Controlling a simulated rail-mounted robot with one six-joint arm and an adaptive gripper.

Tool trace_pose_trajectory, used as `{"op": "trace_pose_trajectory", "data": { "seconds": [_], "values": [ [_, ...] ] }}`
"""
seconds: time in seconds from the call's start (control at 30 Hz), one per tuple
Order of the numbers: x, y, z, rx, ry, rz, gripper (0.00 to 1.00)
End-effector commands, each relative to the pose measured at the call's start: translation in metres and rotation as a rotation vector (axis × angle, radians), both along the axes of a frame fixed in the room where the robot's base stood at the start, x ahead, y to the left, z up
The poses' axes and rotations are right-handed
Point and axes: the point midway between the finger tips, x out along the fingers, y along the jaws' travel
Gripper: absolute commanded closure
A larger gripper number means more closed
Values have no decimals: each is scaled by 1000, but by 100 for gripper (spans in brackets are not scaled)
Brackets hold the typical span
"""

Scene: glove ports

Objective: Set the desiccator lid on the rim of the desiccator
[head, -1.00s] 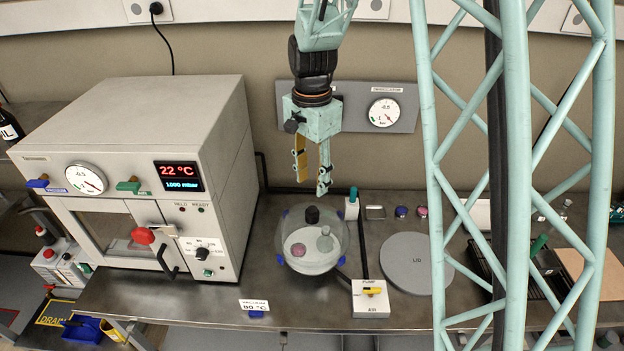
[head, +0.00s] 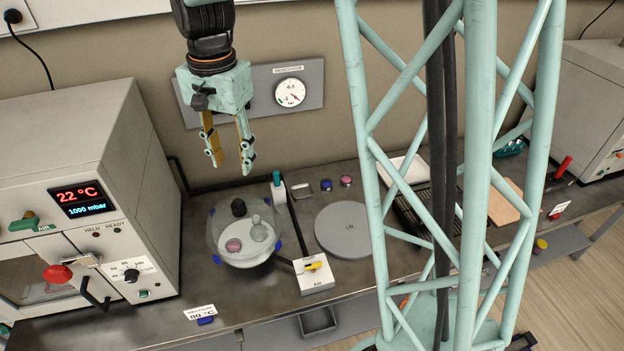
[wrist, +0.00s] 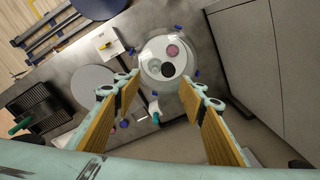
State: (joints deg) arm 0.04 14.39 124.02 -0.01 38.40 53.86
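The desiccator (head: 214,246) is a round clear bowl with blue tabs on the counter. A pink item (head: 233,245) and a small glass bottle (head: 259,230) show inside it. The desiccator lid looks like a clear dome, hard to make out, with a black knob (head: 238,208) above the bowl; I cannot tell how it meets the rim. In the wrist view the knob (wrist: 167,69) shows just beyond the fingertips. My gripper (head: 230,168) is open and empty, pointing down above the knob and apart from it. Its spread fingers also show in the wrist view (wrist: 160,85).
A bare grey disc (head: 350,230), seemingly marked LID, lies right of the desiccator. Between them stands a pump switch box (head: 314,275) with a yellow lever. An oven (head: 75,190) stands close on the left. A gauge panel (head: 285,90) is on the wall behind.

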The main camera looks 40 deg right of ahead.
Motion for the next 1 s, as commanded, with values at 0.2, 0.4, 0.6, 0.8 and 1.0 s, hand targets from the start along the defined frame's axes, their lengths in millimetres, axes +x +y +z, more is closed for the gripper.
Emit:
{"op": "trace_pose_trajectory", "data": {
  "seconds": [0.2,0.4,0.6,0.8,1.0],
  "values": [
    [-26,0,34,-6,-31,87,62],
    [-51,0,60,-14,-54,166,62],
    [-78,0,84,-24,-78,245,62],
    [-105,0,106,-36,-106,325,62],
    [-133,-1,124,-50,-129,401,62]
  ]
}}
